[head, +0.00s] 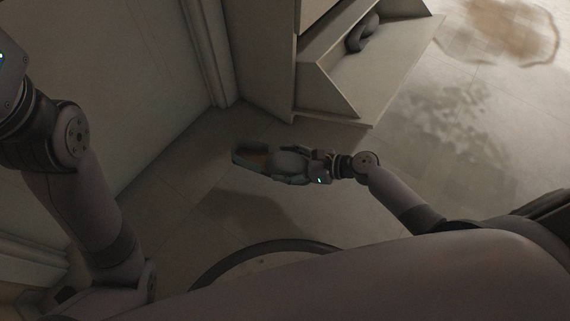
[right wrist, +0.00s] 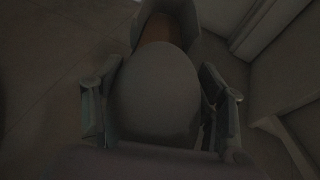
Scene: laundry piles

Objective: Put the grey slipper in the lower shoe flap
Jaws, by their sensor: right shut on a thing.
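The grey slipper (head: 256,156), with a brown inside, is held above the floor in the middle of the head view. My right gripper (head: 296,167) is shut on its rounded end. In the right wrist view the slipper (right wrist: 160,95) lies between the two fingers. The lower shoe flap (head: 375,82) is tilted open on the cabinet at the upper right, beyond and to the right of the held slipper.
The pale cabinet (head: 265,50) stands against the wall, and its flap juts out over the floor. A brown patterned patch (head: 500,30) lies on the floor at the upper right. The tiled floor (head: 180,200) around the slipper is clear.

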